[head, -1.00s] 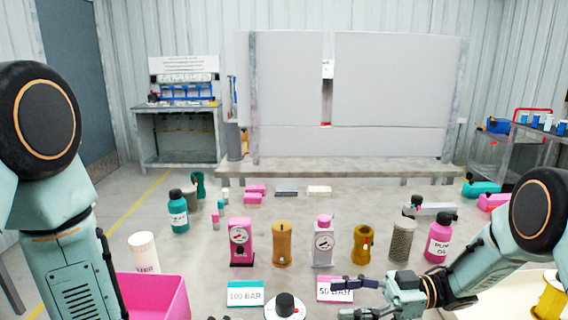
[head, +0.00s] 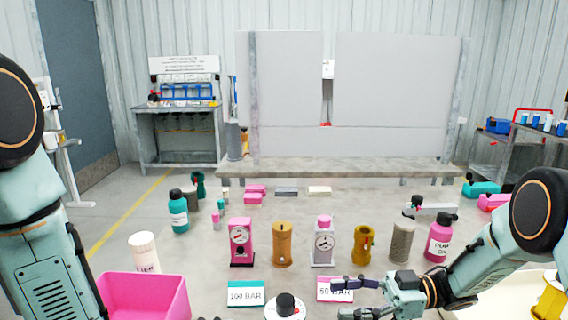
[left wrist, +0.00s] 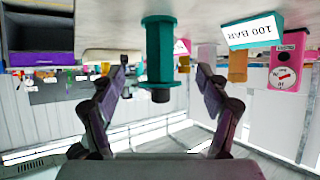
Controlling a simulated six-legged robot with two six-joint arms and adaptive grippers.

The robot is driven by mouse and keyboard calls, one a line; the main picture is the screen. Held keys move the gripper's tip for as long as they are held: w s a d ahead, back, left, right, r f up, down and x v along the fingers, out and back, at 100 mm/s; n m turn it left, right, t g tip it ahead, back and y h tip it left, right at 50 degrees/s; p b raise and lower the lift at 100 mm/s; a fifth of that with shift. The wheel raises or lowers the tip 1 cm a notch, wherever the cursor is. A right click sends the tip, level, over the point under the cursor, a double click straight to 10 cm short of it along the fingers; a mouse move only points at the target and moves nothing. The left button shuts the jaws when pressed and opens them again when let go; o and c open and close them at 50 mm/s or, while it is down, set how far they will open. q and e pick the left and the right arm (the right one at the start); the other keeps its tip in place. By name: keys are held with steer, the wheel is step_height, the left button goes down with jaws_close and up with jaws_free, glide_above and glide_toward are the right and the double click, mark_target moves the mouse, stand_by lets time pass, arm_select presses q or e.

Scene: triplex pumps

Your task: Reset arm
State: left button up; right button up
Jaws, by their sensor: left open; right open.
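My left arm comes in at the left edge of the head view, but its gripper is below the picture there. In the left wrist view, which is upside down, my left gripper (left wrist: 162,92) is open, its two dark fingers apart. A teal flanged cylinder (left wrist: 158,52) with a dark end stands on the table and shows between the fingers; I cannot tell whether they touch it. My right gripper (head: 350,298) is open and empty at the front of the table, by the 50 BAR card (head: 327,284).
A pink bin (head: 150,293) stands at the front left beside a white cup (head: 143,252). The 100 BAR card (head: 245,292) and a black knob on a base (head: 285,305) lie front centre. Gauges (head: 241,243), brass parts (head: 282,244) and bottles (head: 179,212) stand in the middle.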

arm_select(q)
steer(key=x, duration=1.1)
steer(key=shift+w+d, duration=0.1)
steer(key=shift+d, duration=0.1)
steer(key=shift+a, duration=0.2)
arm_select(e)
steer(key=shift+a, duration=0.7)
arm_select(q)
steer(key=shift+d, duration=0.1)
arm_select(e)
steer(key=shift+d, duration=0.1)
